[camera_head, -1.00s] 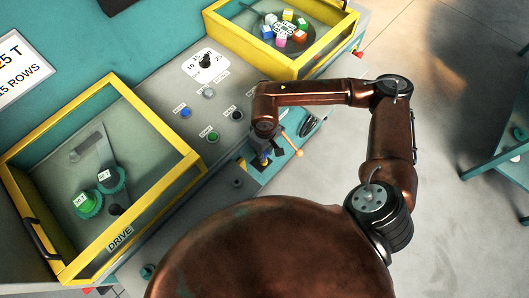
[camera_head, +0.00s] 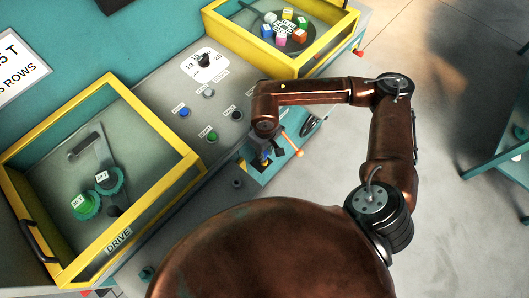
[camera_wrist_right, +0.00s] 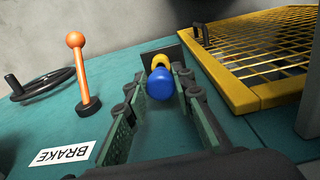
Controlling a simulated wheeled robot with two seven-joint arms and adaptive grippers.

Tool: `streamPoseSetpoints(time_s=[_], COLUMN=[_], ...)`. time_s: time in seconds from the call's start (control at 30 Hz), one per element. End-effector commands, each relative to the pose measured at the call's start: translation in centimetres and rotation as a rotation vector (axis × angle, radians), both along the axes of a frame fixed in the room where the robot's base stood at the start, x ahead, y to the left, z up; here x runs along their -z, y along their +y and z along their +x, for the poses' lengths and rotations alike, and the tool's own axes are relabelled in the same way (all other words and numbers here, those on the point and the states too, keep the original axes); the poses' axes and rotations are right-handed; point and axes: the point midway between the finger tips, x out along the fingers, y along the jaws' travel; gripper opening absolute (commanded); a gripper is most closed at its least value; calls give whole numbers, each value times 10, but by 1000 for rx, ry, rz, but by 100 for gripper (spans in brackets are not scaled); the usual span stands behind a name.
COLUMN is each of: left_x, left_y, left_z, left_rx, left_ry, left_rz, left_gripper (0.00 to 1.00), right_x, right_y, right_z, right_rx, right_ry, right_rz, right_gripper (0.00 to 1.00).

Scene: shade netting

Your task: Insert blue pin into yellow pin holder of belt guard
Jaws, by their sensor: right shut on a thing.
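The blue pin (camera_wrist_right: 161,84) has a round head and sits between the fingertips of my right gripper (camera_wrist_right: 160,78) in the right wrist view. The gripper is shut on it. The yellow pin holder (camera_wrist_right: 159,60) shows just behind the pin head, partly hidden by it, in front of a dark plate. I cannot tell whether the pin's shaft is in the holder. The yellow mesh guard (camera_wrist_right: 238,92) lies right of the gripper. In the head view the right gripper (camera_head: 264,150) points down over the teal panel, mostly hidden by its arm. My left gripper is out of view.
An orange lever (camera_wrist_right: 81,70), a black handwheel (camera_wrist_right: 42,84) and a BRAKE label (camera_wrist_right: 63,154) lie left of the gripper. In the head view a yellow-framed DRIVE box (camera_head: 179,174) stands at left, and a yellow-framed tray (camera_head: 262,60) with coloured blocks at the back.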

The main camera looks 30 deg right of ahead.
Motion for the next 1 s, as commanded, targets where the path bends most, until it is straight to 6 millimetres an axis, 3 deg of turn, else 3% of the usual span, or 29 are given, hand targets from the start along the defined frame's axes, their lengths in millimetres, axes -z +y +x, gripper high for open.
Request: streamPoseSetpoints(time_s=[1.0], left_x=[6], left_y=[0], left_z=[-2], left_rx=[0], left_ry=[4], left_rz=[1], left_gripper=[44], right_x=[-1], right_y=[0], right_z=[0], right_rx=[1], right_ry=[0], right_rz=[0], right_gripper=[0])
